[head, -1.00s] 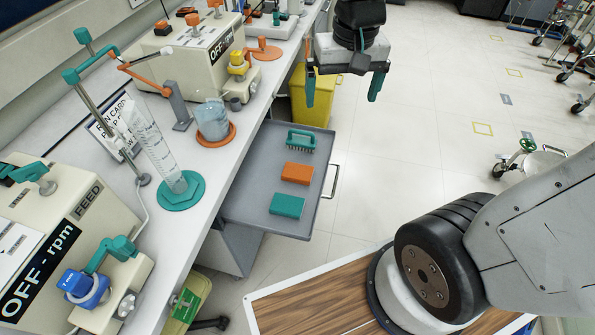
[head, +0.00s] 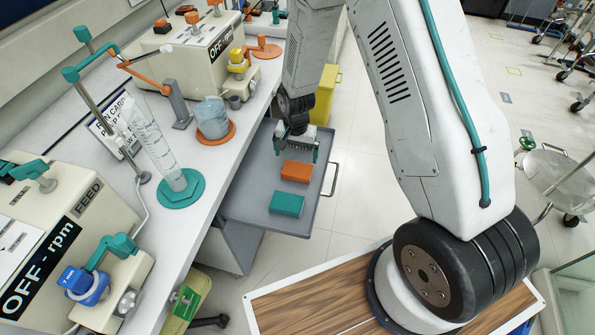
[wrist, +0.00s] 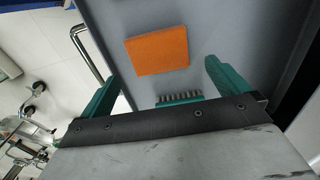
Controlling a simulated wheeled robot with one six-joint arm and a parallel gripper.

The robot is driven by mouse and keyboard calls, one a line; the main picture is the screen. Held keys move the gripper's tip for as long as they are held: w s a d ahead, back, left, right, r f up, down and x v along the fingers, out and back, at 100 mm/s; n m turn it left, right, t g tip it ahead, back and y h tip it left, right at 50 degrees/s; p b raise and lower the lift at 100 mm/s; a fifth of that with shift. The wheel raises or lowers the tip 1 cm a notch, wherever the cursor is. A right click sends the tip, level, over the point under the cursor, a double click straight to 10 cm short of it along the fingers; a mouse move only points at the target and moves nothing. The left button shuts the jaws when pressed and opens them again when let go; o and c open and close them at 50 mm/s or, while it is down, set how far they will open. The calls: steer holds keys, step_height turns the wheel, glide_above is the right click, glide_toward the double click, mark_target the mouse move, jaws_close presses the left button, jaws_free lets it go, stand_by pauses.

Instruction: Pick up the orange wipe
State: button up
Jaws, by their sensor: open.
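The orange wipe (head: 296,171) is a flat rectangular block lying on the grey drawer tray (head: 243,205), in the middle of the row. It also shows in the wrist view (wrist: 157,50), ahead of the fingertips and roughly between them. My gripper (head: 296,152) is over the back part of the tray, behind the wipe, with its teal fingers spread and nothing between them. In the wrist view my gripper (wrist: 165,75) is open, and the bristles of the teal brush (wrist: 180,98) show just below the wipe. In the head view the gripper hides the brush.
A teal wipe (head: 287,204) lies on the tray in front of the orange one. The tray's handle (head: 331,180) is at its right edge. The white bench (head: 215,165) with a beaker and cylinder stands left of the tray. A yellow bin (head: 325,95) stands behind.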

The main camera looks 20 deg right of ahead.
mark_target(297, 169)
steer(key=f, duration=0.7)
steer(key=shift+d+f, duration=0.1)
steer(key=shift+d, duration=0.15)
steer(key=shift+c, duration=0.3)
steer(key=c, duration=0.6)
